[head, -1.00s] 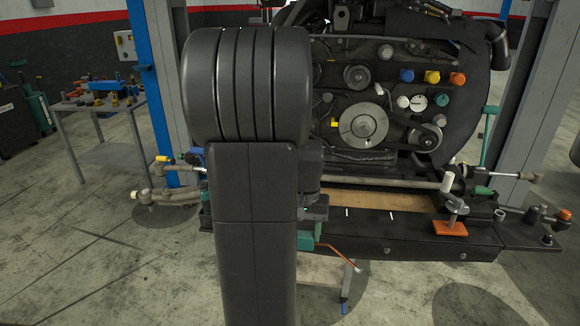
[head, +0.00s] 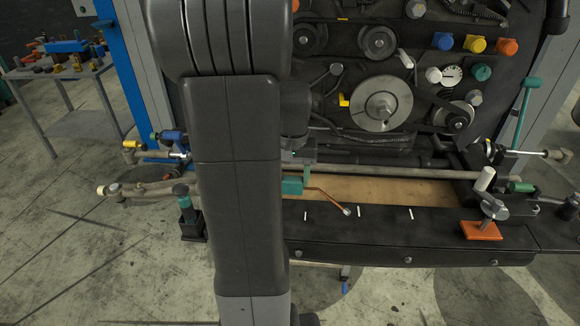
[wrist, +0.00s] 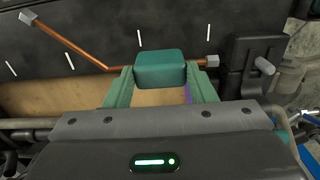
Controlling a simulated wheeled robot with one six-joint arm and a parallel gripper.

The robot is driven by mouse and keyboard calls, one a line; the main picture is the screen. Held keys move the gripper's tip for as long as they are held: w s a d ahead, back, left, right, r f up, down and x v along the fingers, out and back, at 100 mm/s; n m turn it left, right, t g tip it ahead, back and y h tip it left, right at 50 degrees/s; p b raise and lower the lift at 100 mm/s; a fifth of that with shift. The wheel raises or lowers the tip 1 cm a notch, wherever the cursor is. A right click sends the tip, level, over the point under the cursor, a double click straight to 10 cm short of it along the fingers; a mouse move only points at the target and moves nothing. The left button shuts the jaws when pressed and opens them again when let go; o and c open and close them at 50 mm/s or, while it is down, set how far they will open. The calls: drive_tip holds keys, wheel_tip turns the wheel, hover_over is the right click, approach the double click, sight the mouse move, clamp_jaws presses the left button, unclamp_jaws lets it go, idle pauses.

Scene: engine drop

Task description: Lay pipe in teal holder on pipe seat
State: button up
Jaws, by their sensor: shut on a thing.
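The teal holder (head: 292,186) is a small block carrying a bent copper pipe (head: 325,196) with grey end fittings. In the wrist view the teal holder (wrist: 160,68) sits between my gripper's two green fingers (wrist: 160,82), and the pipe (wrist: 70,45) runs out to both sides of it. My gripper (head: 303,172) is shut on the holder, partly hidden behind my arm in the head view. The pipe appears above the dark beam (head: 380,229), which bears short white marks. I cannot tell which part is the pipe seat, or the gap below the pipe.
The engine (head: 400,70) stands behind the beam. An orange block (head: 482,230) with a grey knob and white handle is at the beam's right. A teal-capped post (head: 185,205) and grey pipes (head: 150,188) are left of my arm. A tool table (head: 62,80) stands further left.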

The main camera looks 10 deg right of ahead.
sight(292, 194)
drive_tip(key=shift+s, duration=0.2)
drive_tip(key=shift+s+f+b, duration=0.1)
drive_tip(key=shift+f+b, duration=0.25)
drive_tip(key=shift+f, duration=0.05)
wheel_tip(292, 194, down, 7)
drive_tip(key=b, duration=0.5)
drive_tip(key=shift+f+b, duration=0.45)
drive_tip(key=shift+f, duration=0.15)
idle(0.6)
drive_tip(key=o, duration=1.3)
drive_tip(key=shift+c, duration=0.2)
